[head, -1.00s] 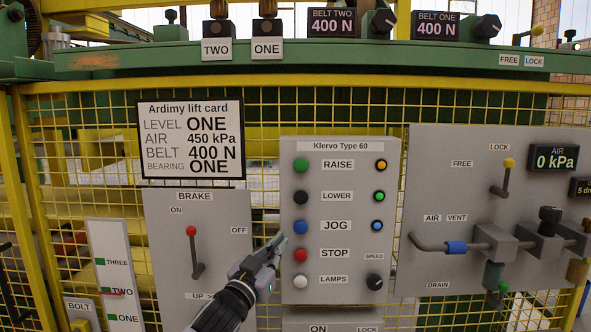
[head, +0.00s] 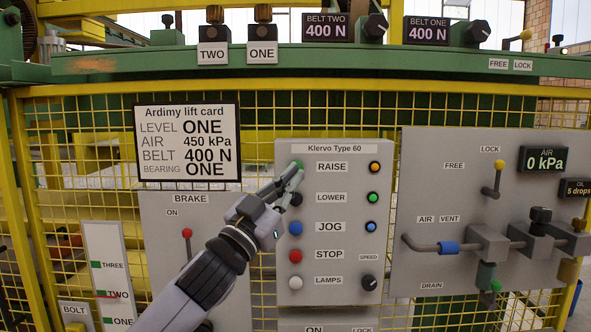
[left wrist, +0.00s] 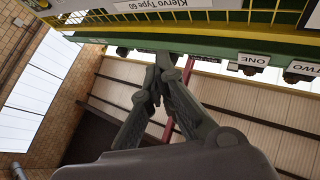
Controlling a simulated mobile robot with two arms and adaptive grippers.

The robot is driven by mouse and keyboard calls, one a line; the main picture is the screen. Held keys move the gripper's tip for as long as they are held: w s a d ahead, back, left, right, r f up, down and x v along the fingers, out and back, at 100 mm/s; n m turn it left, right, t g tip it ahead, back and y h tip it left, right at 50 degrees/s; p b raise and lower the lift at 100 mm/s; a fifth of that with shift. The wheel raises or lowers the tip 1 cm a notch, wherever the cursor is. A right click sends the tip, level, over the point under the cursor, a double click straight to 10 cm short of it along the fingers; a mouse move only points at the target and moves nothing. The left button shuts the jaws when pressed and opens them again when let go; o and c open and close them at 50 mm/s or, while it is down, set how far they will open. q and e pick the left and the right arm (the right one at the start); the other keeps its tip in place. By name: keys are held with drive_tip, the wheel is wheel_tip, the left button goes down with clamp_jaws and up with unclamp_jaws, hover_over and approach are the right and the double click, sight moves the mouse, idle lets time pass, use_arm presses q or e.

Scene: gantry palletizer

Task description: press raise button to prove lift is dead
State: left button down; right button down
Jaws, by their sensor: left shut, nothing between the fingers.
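The grey Klervo Type 60 panel (head: 330,205) stands upright at the centre of the head view. Its green raise button (head: 299,163) is at the top left, beside the RAISE label, mostly hidden behind my fingertips. An orange lamp (head: 374,167) sits at the right end of that row. My left gripper (head: 294,171) is shut and empty, its fingertips at the raise button; I cannot tell whether they touch it. In the left wrist view the closed fingers (left wrist: 160,75) show, with the panel's upside-down title above them. My right gripper is not in view.
Below are the black lower button (head: 296,199), partly covered, the blue jog button (head: 296,228) and the red stop button (head: 295,255). The brake panel (head: 225,270) is left. The air panel (head: 465,270) is right; its display (head: 543,159) reads 0 kPa. Yellow mesh lies behind.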

use_arm(q)
drive_tip(key=w, duration=0.9)
drive_tip(key=shift+p, duration=0.45)
idle(1.0)
drive_tip(key=shift+w+p, duration=0.35)
drive_tip(key=shift+w+p, duration=0.3)
drive_tip(key=shift+w, duration=0.2)
idle(0.7)
drive_tip(key=shift+s, duration=0.9)
